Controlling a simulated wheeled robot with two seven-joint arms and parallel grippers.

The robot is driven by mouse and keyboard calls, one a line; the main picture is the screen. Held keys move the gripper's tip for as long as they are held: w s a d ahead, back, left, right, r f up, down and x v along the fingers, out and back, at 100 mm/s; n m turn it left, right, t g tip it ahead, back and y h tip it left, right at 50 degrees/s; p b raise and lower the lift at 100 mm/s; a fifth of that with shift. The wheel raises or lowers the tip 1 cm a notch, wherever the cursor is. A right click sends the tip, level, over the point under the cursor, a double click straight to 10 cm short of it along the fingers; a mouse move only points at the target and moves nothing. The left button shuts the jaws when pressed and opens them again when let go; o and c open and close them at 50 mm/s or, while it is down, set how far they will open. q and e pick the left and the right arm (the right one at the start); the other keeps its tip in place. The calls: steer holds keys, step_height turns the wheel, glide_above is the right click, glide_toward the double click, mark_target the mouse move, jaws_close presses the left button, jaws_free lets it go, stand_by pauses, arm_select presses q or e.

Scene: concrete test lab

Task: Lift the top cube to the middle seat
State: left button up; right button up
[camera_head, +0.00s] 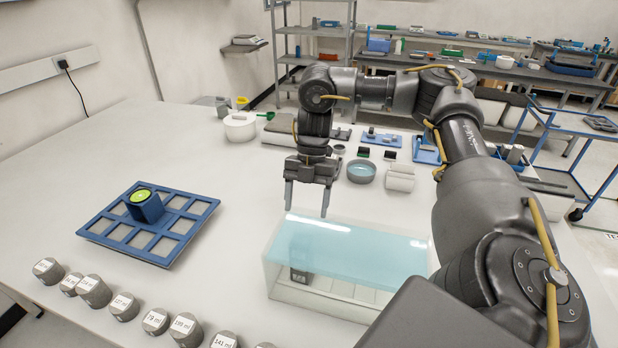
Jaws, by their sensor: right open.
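A blue tray (172,262) with rows of square pale seats lies on the left part of the table. One dark blue cube (149,211) with a green disc on its top stands on the tray near its middle. I cannot tell exactly which seat it is in. I see no other cube on the tray. My right gripper (307,207) is open and empty, fingers pointing down. It is well to the right of the tray, above the far left side of a clear tank. My left gripper is out of view.
The clear tank (345,250) with pale blue liquid stands at front centre. Several grey labelled cylinders (94,290) line the front left edge. A white round container (239,127), a grey-blue bowl (361,171) and small parts stand behind. The table between tray and tank is clear.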

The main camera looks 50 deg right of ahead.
mark_target(302, 239)
steer(key=b+x, duration=0.1)
steer(key=x, duration=0.3)
steer(key=shift+s+d, duration=0.15)
steer(key=shift+s, duration=0.05)
steer(key=shift+f, duration=0.5)
steer(key=shift+a, duration=0.3)
steer(key=shift+a+f, duration=0.1)
steer(key=shift+f, duration=0.1)
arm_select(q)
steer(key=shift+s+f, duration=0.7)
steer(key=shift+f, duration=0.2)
arm_select(e)
steer(key=shift+a+x, duration=0.1)
steer(key=shift+x, duration=1.1)
steer(key=shift+a+x, duration=0.15)
steer(key=shift+x, duration=1.05)
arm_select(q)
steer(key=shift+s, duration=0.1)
arm_select(e)
steer(key=shift+r, duration=0.1)
steer(key=shift+c, duration=0.3)
steer(key=shift+w, duration=0.1)
steer(key=c, duration=1.2)
